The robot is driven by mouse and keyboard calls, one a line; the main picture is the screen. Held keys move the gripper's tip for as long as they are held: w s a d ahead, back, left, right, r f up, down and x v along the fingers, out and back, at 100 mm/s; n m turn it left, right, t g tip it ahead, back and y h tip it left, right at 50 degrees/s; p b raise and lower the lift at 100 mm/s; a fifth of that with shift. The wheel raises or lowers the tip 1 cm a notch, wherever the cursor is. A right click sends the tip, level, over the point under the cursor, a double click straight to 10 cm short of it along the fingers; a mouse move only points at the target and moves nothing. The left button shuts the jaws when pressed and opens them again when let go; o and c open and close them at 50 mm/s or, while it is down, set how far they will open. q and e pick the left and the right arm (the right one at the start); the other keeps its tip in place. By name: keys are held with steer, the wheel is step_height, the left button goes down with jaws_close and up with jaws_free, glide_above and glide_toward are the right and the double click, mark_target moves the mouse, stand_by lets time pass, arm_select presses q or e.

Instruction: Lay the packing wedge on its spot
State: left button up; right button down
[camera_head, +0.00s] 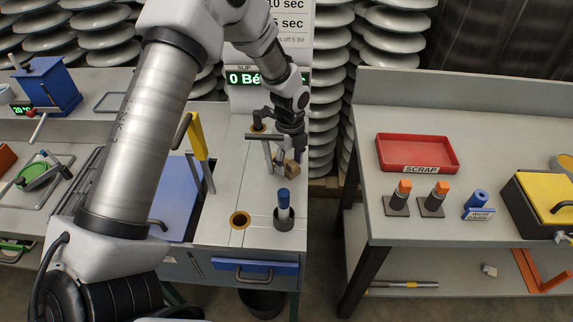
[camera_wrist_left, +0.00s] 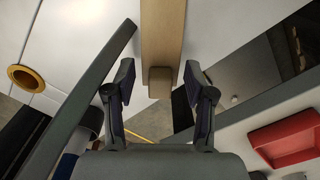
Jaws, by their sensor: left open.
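The packing wedge, a tan wooden piece (camera_head: 293,169), is at the right side of the light grey bench top. In the left wrist view the wooden piece (camera_wrist_left: 163,35) runs from the top edge down to a blunt end between my fingers. My left gripper (camera_head: 287,150) is over the wedge in the head view. In the wrist view its two fingers (camera_wrist_left: 160,78) are apart, one on each side of the wood, with gaps showing on both sides. My right gripper is not in view. I cannot tell which place is the wedge's spot.
A dark T-shaped bar (camera_head: 266,138) stands close beside my left gripper. A blue-capped tool in a dark holder (camera_head: 284,210) and a gold-ringed hole (camera_head: 240,220) are nearer. A red scrap tray (camera_head: 417,152) and orange-topped pieces (camera_head: 404,187) are on the right table, across a gap.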

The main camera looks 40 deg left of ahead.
arm_select(q)
steer(key=shift+a+f, duration=0.1)
steer(key=shift+f, duration=0.5)
steer(key=shift+w+a+f, duration=0.1)
steer(key=shift+a+f, duration=0.05)
steer(key=shift+f, duration=0.1)
steer(key=shift+r, duration=0.1)
jaws_close()
steer(key=shift+r, duration=0.1)
